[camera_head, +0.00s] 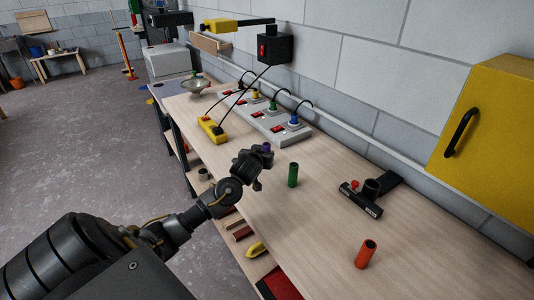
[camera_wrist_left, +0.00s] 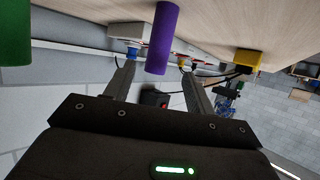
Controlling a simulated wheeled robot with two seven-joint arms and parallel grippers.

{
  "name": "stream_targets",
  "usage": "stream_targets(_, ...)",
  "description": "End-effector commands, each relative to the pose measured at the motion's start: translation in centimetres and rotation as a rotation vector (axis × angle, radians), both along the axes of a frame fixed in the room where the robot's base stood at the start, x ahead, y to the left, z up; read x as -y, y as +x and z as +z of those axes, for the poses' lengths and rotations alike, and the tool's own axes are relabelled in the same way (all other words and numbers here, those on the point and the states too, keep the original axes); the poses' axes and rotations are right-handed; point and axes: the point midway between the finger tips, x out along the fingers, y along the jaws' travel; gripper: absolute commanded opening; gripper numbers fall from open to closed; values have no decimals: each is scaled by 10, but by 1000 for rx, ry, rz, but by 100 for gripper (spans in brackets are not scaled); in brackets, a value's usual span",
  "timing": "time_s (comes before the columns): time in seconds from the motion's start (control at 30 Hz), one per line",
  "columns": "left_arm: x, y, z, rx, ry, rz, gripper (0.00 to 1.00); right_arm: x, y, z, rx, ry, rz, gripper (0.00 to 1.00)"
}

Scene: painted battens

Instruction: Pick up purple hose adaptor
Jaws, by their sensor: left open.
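The purple hose adaptor (camera_wrist_left: 162,38) is an upright cylinder on the workbench. In the wrist view, which appears upside down, its free end lies between the two fingertips of my left gripper (camera_wrist_left: 158,72), with a gap visible on each side. The fingers are open and hold nothing. In the head view my left gripper (camera_head: 263,163) is low over the bench, and it mostly hides the adaptor, whose purple top (camera_head: 267,147) shows just behind it. My right gripper is in neither view.
A green cylinder (camera_head: 293,175) stands close to the right of the gripper, and an orange one (camera_head: 365,254) stands nearer the front. A black tool (camera_head: 361,201), a yellow block (camera_head: 212,129) and a grey power strip (camera_head: 262,119) lie on the bench.

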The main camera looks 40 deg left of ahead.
Motion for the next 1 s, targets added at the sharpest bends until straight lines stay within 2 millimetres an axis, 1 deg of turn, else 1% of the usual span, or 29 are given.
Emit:
stream_targets(0.03,-3,7,-1,0,0,1,55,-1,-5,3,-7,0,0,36)
stream_targets(0.13,-8,17,-6,-1,0,1,55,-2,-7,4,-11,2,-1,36)
stream_targets(0.27,-10,24,-10,0,-1,-2,55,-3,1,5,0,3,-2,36)
stream_targets(0.43,-11,26,-11,-1,-1,-2,55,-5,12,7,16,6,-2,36)
stream_targets(0.53,-15,34,-11,-2,1,-2,55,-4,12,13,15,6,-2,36)
stream_targets(0.67,-22,50,-15,-1,0,0,55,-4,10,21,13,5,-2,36)
stream_targets(0.8,-28,63,-23,-1,0,0,55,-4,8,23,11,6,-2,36)
stream_targets(1.0,-31,69,-27,0,1,-3,55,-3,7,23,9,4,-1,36)
